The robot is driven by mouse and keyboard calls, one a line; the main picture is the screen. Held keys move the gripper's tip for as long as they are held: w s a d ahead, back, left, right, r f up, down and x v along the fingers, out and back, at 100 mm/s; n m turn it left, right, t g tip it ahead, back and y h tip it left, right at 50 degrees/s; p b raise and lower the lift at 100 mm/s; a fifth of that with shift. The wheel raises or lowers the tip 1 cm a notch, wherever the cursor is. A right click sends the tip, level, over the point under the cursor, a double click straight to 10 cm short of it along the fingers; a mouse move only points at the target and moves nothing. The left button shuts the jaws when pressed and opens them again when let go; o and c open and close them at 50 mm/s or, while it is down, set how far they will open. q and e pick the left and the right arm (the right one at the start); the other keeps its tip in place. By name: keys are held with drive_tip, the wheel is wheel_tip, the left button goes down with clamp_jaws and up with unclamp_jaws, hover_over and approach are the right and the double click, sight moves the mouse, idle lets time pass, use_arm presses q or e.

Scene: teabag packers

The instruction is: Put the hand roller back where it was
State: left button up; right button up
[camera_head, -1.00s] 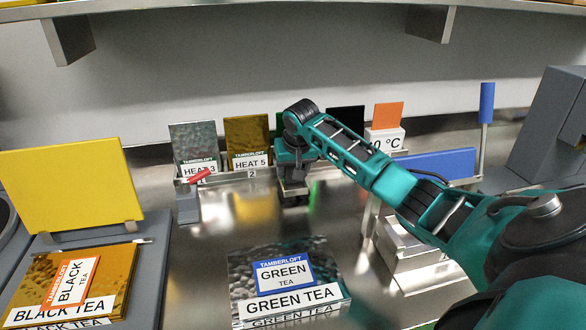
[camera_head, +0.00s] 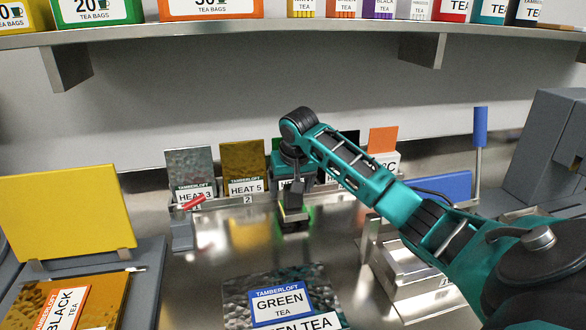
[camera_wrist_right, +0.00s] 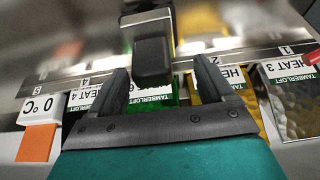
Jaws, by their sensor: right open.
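My right gripper (camera_head: 293,204) is over the bench in front of the row of heat bags. In the right wrist view my right gripper (camera_wrist_right: 160,76) is open, with its two dark fingers apart. A black block-like part with a metal end (camera_wrist_right: 152,58) shows between and beyond the fingers; it may be the hand roller, but I cannot tell for sure. In the head view, a dark piece with a pale yellowish edge (camera_head: 294,221) is below the gripper, on or close to the bench. My left gripper is not in view.
A metal rack holds the bags HEAT 3 (camera_head: 190,170) and HEAT 5 (camera_head: 243,165). A red-handled tool (camera_head: 193,203) sits on a grey stand at left. A blue-handled tool (camera_head: 480,126) stands at right. A GREEN TEA bag (camera_head: 279,306) lies in front. Bare bench (camera_head: 205,265) is left of it.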

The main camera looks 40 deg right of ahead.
drive_tip(key=v, duration=0.8)
drive_tip(key=shift+w+d, duration=0.1)
